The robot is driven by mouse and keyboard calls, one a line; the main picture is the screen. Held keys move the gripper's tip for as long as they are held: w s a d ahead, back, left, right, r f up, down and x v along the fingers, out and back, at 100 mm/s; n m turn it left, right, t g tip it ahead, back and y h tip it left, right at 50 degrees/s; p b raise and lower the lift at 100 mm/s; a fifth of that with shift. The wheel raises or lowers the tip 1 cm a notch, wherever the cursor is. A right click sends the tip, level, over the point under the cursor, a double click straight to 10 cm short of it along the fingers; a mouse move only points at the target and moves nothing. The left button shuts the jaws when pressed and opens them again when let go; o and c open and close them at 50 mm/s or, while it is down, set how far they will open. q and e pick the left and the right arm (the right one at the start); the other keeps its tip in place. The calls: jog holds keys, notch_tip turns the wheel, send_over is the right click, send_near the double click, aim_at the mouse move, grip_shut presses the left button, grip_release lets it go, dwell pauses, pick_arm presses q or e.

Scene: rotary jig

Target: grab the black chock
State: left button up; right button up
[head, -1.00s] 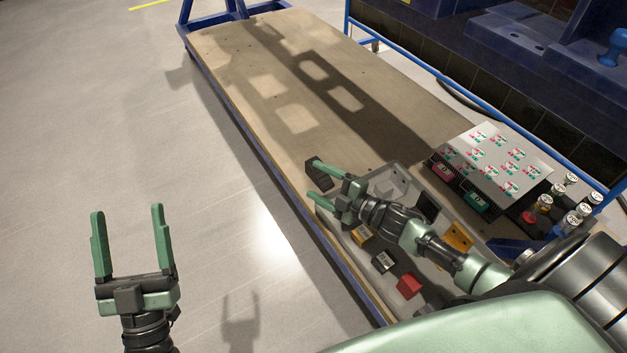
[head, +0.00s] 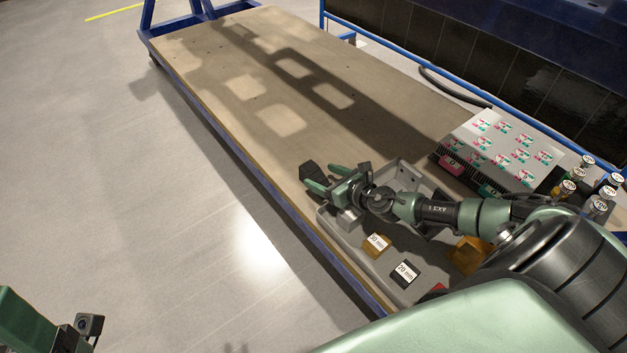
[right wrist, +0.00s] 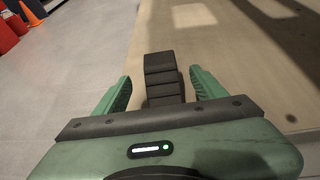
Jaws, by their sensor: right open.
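The black chock (head: 311,172) rests near the left long edge of the wooden table. In the right wrist view the chock (right wrist: 163,78) is a dark ridged block standing straight ahead, between the lines of my two green fingers. My right gripper (head: 323,179) is open and empty, with its fingertips close to the chock in the head view. A gap shows on both sides of the chock, so I see no grip on it. Only a green part of my left arm shows at the lower left of the head view; its fingers are out of frame.
A panel with several labels (head: 510,145) stands to the right. The far tabletop (head: 215,60) is clear.

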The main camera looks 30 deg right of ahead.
aim_at(314, 172)
jog(key=shift+b+x, duration=0.3)
jog(key=shift+x, duration=1.25)
jog(key=shift+r, duration=0.1)
grip_shut()
